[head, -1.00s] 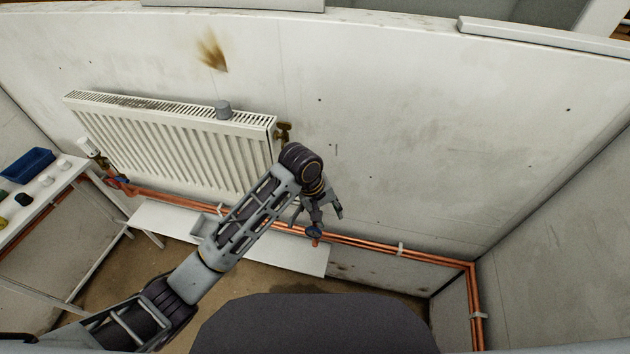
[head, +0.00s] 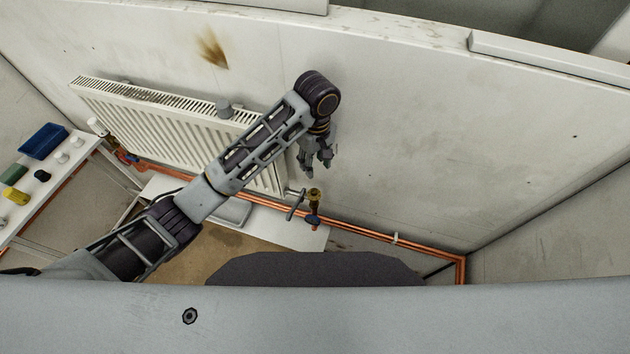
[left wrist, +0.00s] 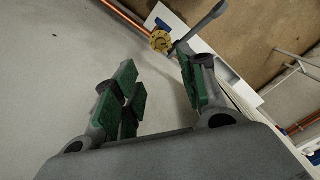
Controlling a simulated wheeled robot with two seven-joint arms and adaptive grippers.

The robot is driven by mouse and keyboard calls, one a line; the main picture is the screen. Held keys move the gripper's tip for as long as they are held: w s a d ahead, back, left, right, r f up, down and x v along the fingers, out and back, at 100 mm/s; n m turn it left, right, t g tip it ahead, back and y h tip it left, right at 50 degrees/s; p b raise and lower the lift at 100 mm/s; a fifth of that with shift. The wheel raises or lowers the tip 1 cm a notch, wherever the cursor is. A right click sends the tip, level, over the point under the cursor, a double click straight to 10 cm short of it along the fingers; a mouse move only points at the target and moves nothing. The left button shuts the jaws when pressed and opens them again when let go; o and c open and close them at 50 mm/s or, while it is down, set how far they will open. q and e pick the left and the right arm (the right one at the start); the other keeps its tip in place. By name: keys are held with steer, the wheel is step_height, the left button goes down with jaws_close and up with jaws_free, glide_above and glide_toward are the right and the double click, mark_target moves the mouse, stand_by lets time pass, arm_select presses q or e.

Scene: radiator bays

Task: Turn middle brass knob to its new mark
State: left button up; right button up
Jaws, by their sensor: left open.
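A brass knob (head: 314,194) sits at the lower right corner of the radiator, just above the copper pipes. A grey bar-shaped handle (head: 296,205) is beside it. In the left wrist view the brass knob (left wrist: 160,41) shows round and face-on, beyond the fingertips, with the grey handle (left wrist: 199,27) beside it. My left gripper (head: 316,165) is open and empty, pointing down above the knob and apart from it. Its green-padded fingers also show in the left wrist view (left wrist: 160,95). I cannot make out a mark on the knob. My right gripper is not in view.
The white radiator (head: 150,124) hangs on the wall, partly behind my left arm. Copper pipes (head: 365,233) run low along the wall. A white bench (head: 62,178) at the left holds a blue bin (head: 44,141) and several small caps. The wall right of the gripper is clear.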

arm_select(q)
steer(key=shift+s+a, duration=0.1)
steer(key=shift+s, duration=0.05)
steer(key=shift+f, duration=0.2)
steer(key=shift+f, duration=0.1)
steer(key=b, duration=0.1)
glide_above(314, 191)
steer(key=shift+f, duration=2.5)
steer(key=shift+f+p, duration=0.5)
steer(key=shift+f, duration=3.6)
jaws_close()
